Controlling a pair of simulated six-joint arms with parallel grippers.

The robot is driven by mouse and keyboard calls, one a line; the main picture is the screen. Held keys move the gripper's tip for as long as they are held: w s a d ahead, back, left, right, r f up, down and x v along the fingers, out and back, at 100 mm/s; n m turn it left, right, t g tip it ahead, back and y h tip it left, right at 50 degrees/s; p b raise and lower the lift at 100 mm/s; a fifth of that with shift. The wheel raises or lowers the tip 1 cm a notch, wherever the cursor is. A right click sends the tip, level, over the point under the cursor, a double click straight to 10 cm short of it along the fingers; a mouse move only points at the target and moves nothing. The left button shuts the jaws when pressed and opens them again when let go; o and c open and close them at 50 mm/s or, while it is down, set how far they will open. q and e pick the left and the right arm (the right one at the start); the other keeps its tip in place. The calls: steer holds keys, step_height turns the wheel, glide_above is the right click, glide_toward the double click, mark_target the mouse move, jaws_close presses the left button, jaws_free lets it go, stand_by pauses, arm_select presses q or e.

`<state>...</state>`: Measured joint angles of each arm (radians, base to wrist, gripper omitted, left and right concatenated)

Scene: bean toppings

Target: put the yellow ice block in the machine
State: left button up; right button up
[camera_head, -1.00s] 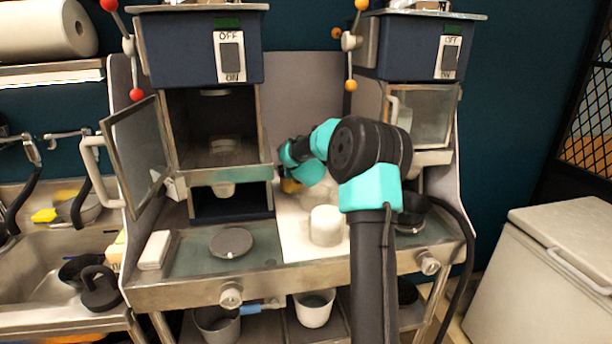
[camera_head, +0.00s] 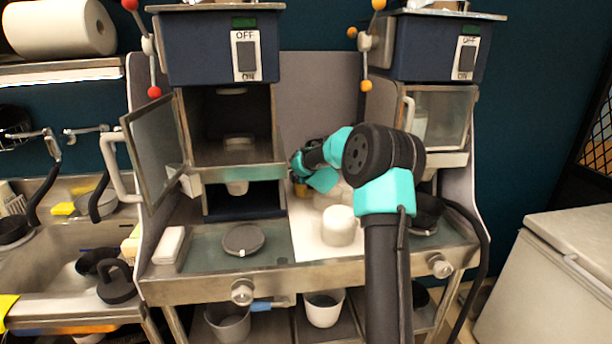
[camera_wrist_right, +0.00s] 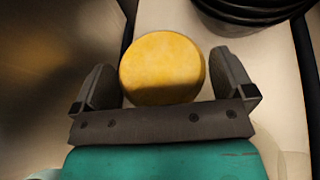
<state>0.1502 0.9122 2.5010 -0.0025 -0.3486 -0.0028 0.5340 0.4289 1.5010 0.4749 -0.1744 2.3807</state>
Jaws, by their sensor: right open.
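The yellow ice block (camera_wrist_right: 162,68) is a short round cylinder on a pale surface in the right wrist view. My right gripper (camera_wrist_right: 166,82) is open, with one finger on each side of the block and small gaps visible. In the head view, only a bit of yellow (camera_head: 301,190) shows beside my right gripper (camera_head: 302,174), at the back of the white board. The left machine (camera_head: 210,52) has its glass door (camera_head: 155,140) swung open and an empty-looking chamber. The right machine (camera_head: 433,50) has its door closed. My left gripper is not in view.
White ice blocks (camera_head: 340,226) stand on the white board (camera_head: 308,248) near my right arm. Dark stacked bowls (camera_wrist_right: 245,12) are close to the right finger. A grey disc (camera_head: 243,240) and a white block (camera_head: 168,245) lie on the left counter. A sink is at left.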

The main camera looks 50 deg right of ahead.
steer(key=v, duration=0.7)
steer(key=shift+s+a, duration=0.15)
steer(key=shift+s, duration=0.05)
stand_by(0.6)
